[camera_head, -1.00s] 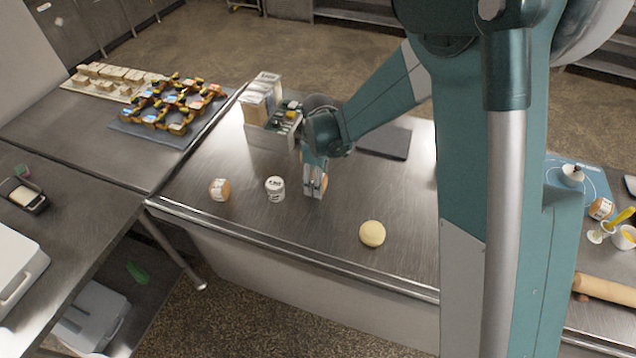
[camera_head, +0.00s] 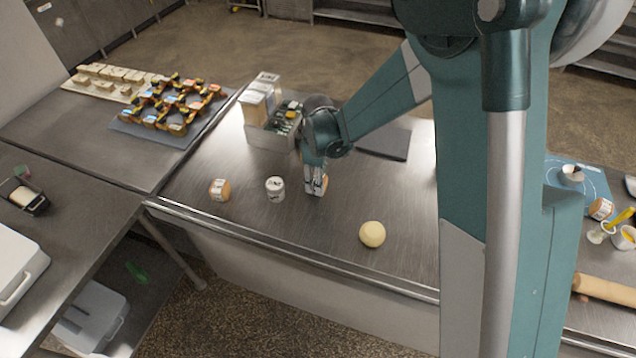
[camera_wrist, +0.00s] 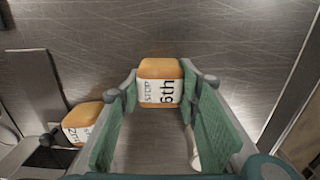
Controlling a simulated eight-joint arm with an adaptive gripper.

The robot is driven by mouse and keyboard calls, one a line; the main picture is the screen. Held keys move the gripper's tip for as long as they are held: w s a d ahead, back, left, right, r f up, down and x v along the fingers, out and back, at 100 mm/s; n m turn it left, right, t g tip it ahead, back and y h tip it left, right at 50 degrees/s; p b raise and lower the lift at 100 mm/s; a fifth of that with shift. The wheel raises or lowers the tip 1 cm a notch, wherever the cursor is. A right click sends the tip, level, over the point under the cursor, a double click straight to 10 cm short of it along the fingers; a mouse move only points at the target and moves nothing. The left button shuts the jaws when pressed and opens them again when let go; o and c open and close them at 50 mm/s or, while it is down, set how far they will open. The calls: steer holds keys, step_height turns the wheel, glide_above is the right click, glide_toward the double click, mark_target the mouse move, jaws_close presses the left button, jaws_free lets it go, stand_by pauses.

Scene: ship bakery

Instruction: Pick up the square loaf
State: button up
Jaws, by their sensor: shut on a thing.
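An orange-brown, square-sided loaf with a white label reading "6th STOP" is between my fingertips in the wrist view (camera_wrist: 160,68). In the head view only a sliver of this loaf (camera_head: 325,184) shows beside the fingers. My gripper (camera_head: 316,184) is shut on it, with a fingertip at each side. The gripper also shows in the wrist view (camera_wrist: 160,92). The loaf is at or just above the steel counter; I cannot tell which. A second labelled loaf (camera_head: 219,190) sits to the left on the counter, also in the wrist view (camera_wrist: 82,124).
A pale round dough ball (camera_head: 372,234) lies front right. A divided bin (camera_head: 268,137) stands behind, and a dark flat plate (camera_head: 385,142) lies back right. The counter between gripper and dough is clear.

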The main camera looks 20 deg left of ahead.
steer(key=shift+r, duration=0.1)
steer(key=shift+r, duration=4.95)
steer(key=shift+r, duration=0.15)
